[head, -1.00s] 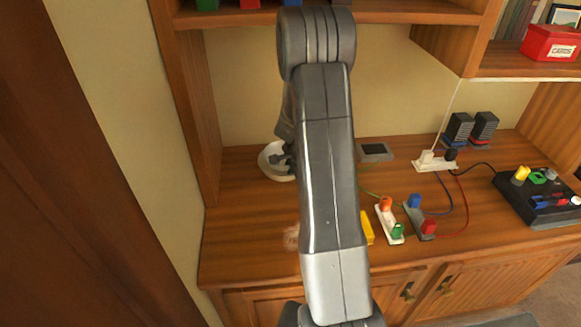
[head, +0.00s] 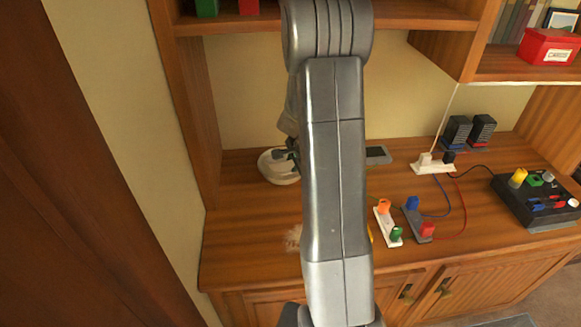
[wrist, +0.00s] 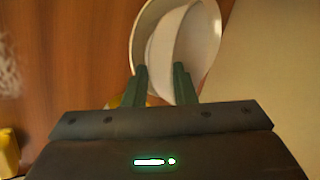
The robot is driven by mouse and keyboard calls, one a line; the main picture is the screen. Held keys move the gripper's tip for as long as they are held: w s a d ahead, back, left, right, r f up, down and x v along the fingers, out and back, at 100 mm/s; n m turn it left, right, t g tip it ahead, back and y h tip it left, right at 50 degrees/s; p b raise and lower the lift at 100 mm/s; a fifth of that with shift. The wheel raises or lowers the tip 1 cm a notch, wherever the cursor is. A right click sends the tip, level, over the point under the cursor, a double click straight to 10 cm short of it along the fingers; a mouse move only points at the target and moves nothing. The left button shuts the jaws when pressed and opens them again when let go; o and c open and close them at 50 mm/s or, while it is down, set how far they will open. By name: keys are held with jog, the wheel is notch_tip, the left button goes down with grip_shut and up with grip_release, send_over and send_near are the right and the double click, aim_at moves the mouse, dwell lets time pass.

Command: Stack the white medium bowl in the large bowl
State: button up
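The large bowl (wrist: 142,28) is white and stands at the back left of the desk; it also shows in the head view (head: 268,172). A second white bowl, the medium bowl (wrist: 198,40), shows inside its outline, overlapping it and off to one side. I cannot tell whether it rests fully on the bottom. My gripper (wrist: 162,80) is at the near edge of the bowls, its two dark green fingers clearly apart. In the head view my gripper is partly hidden behind my arm.
A yellow thing (wrist: 125,100) is partly hidden behind the left finger. A grey flat device (head: 377,155) lies right of the bowls. Power strips (head: 388,222) with coloured plugs and a dark control box (head: 535,200) are farther right. A shelf post (head: 185,110) stands left.

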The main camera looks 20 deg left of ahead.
jog(key=v, duration=0.7)
jog(key=o, duration=1.8)
jog(key=shift+c, duration=0.2)
jog(key=shift+r, duration=0.1)
jog(key=v, duration=1.3)
jog(key=shift+s+d+r, duration=0.15)
jog(key=shift+r, duration=0.1)
jog(key=x, duration=1.5)
